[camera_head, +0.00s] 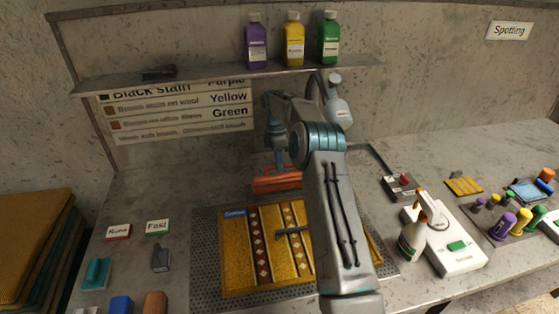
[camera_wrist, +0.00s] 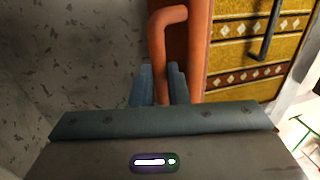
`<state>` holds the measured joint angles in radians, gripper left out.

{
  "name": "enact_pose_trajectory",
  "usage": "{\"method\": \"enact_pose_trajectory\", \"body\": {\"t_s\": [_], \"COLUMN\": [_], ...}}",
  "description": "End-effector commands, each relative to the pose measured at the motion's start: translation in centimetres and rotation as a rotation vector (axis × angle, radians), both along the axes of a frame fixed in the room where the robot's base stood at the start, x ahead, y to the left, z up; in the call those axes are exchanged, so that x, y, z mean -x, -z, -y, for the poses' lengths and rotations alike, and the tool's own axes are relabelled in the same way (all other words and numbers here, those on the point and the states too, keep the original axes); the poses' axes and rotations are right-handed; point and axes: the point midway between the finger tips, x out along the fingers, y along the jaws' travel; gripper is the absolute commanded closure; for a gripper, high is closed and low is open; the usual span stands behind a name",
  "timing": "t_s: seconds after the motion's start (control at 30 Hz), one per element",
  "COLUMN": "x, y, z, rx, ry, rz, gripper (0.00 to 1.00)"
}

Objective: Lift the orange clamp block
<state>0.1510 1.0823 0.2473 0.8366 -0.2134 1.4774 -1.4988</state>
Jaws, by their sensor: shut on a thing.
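The orange clamp block (camera_head: 277,183) lies along the back edge of the patterned yellow rug, seen in the head view. Its orange body (camera_wrist: 200,45) and curved handle (camera_wrist: 158,50) fill the upper middle of the wrist view. My gripper (camera_head: 281,163) reaches down to it from above in the head view. In the wrist view my gripper (camera_wrist: 160,85) has its two fingers around the lower part of the handle and is shut on it. Whether the block touches the rug or the plate below it cannot be told.
The yellow rug (camera_head: 235,265) lies on a perforated plate (camera_head: 205,250). A shelf (camera_head: 200,75) with purple, yellow and green bottles runs behind my arm. A spray bottle (camera_head: 413,240) stands at right by a white box (camera_head: 460,255). Bare counter (camera_head: 185,190) lies left of the block.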

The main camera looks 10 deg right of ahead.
Motion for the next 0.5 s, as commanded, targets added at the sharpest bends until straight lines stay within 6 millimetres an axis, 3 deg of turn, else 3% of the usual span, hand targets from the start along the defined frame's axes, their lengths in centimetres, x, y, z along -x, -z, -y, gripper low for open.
{"method": "enact_pose_trajectory", "body": {"t_s": [0.27,0.3,0.33,0.5], "x": [-0.96,-1.01,-1.03,-0.48], "y": [0.76,0.81,0.84,0.36], "z": [0.02,0.01,0.01,0.02], "rx": [0.001,0.001,0.001,0.0], "ry": [0.001,0.001,0.001,0.001], "rz": [0.019,0.019,0.018,0.02], "gripper": [1.0,0.75,0.66,0.55]}}
